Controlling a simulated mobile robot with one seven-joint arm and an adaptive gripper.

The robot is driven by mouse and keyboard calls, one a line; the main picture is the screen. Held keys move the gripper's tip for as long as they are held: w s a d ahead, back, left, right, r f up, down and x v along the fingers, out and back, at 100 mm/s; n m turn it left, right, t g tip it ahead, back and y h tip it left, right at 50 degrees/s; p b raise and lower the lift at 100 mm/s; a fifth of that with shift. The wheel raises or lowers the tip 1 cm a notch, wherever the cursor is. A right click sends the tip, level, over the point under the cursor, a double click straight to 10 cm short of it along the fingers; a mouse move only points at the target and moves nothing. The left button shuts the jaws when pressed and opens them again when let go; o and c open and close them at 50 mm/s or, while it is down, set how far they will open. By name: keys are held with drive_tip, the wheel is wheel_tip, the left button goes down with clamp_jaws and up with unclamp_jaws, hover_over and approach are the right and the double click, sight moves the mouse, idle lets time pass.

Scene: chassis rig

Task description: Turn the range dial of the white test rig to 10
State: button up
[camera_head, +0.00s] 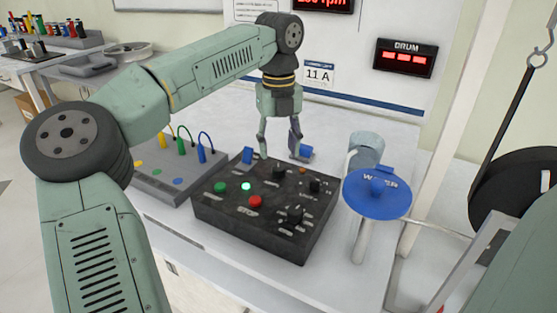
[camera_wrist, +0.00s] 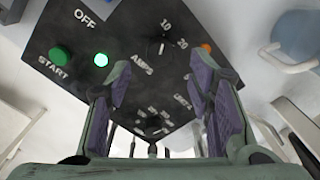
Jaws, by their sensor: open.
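A black control box (camera_head: 228,205) lies on the white bench; I see no white box with dials. Its upper dial (camera_head: 280,173) is a black knob labelled AMPS in the wrist view (camera_wrist: 158,46), with OFF, 10 and 20 printed around it. I cannot tell which mark it points at. Another dial (camera_head: 316,186) is at the right, and a larger one (camera_head: 295,215) at the near side. My gripper (camera_head: 281,154) is open above the box's far part, pointing down. In the wrist view its purple-padded fingers (camera_wrist: 160,78) frame the AMPS dial from below, apart from it.
The box has a green START button (camera_head: 220,187), a lit green lamp (camera_head: 246,186) and a red button (camera_head: 255,201). A grey board with cables (camera_head: 165,180) is left. A blue disc (camera_head: 377,195) and clear beaker (camera_head: 367,148) crowd the right.

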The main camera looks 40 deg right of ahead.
sight(279, 167)
wheel_tip(279, 167, up, 6)
drive_tip(key=shift+r, duration=0.25)
idle(0.5)
